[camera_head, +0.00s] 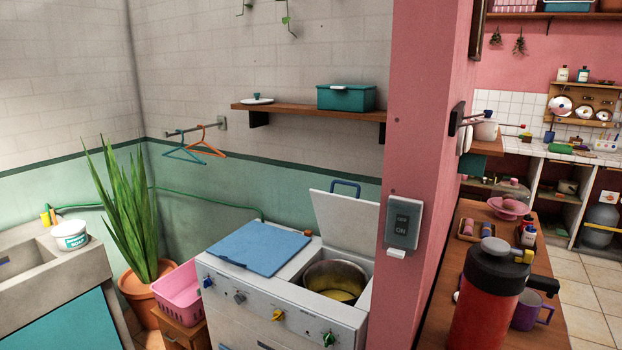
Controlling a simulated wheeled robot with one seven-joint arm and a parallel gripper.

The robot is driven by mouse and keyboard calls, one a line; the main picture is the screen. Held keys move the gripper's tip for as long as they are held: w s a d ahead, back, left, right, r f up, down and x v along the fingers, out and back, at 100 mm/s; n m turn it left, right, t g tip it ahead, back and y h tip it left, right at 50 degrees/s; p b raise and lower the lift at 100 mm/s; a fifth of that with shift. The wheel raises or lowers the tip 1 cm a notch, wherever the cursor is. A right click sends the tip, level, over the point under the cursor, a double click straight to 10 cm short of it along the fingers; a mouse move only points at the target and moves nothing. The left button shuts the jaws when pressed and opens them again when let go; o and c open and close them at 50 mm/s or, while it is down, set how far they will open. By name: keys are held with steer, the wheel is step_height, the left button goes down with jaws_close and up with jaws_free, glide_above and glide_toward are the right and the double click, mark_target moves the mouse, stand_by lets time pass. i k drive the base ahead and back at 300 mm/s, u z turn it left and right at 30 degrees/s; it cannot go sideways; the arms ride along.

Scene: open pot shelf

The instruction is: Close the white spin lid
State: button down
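The white spin lid (346,221) stands raised, leaning back a little, at the back right of a white twin-tub washing machine (230,289). A blue handle (346,187) sits at its top edge. Below it the metal spin tub (335,276) is open, with a yellowish bottom. A flat blue lid (249,248) covers the left side of the machine. My gripper is not in view.
The pink pillar (408,130) with a switch (403,222) stands close to the machine's right. A wooden shelf (290,114) hangs above. A pink basket (180,291) and potted plant (141,279) stand left. A red flask (487,300) stands on a counter at right.

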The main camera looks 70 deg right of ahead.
mark_target(348, 223)
steer(key=z, duration=0.1)
steer(key=i, duration=1)
steer(key=z, duration=0.8)
steer(key=i, duration=0.9)
steer(key=z, duration=0.95)
